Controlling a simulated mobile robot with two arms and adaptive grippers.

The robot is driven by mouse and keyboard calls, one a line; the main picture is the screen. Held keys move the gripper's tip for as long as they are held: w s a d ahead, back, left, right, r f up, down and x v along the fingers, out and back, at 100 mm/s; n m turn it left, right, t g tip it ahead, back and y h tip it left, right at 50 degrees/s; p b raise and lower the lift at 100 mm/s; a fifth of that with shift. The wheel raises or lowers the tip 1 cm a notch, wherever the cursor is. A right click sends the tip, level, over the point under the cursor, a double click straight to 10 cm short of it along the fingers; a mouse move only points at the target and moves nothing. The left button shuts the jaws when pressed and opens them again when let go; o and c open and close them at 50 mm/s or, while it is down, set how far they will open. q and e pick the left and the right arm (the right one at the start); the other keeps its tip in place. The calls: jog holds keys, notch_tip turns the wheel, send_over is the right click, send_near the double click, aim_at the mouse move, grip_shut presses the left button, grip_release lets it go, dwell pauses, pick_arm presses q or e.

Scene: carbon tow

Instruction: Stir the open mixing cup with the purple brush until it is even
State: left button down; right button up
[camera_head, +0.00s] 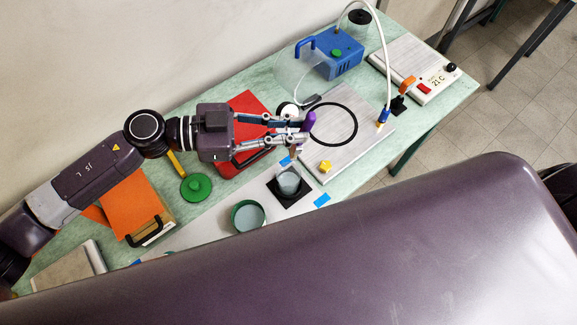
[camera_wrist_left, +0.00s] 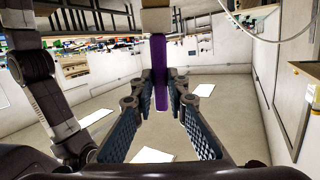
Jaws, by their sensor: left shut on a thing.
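My left gripper (camera_head: 302,131) is shut on the purple brush (camera_head: 308,121), whose handle stands roughly upright between the fingertips. In the left wrist view the brush (camera_wrist_left: 160,75) shows as a purple bar between the two ribbed fingers (camera_wrist_left: 160,92). The open mixing cup (camera_head: 289,184) is a small clear cup with grey-blue contents on a black square pad (camera_head: 300,197). The gripper is above and slightly behind the cup. The brush's lower end points down toward the cup; I cannot tell whether it is in the contents. My right gripper is not in view.
A green-rimmed tin (camera_head: 249,227) with grey contents stands left of the cup, and a round green lid (camera_head: 196,187) behind it. A metal plate (camera_head: 345,160) with a black ring lies right. A blue pump (camera_head: 341,55) stands at the back. My purple body hides the front.

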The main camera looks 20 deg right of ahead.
aim_at(307, 115)
pick_arm(q)
jog(key=shift+r, duration=2.3)
jog(key=w+a+b, duration=0.3)
jog(key=w+a, duration=0.1)
jog(key=w, duration=0.7)
jog(key=shift+w+a, duration=0.15)
jog(key=shift+a, duration=0.05)
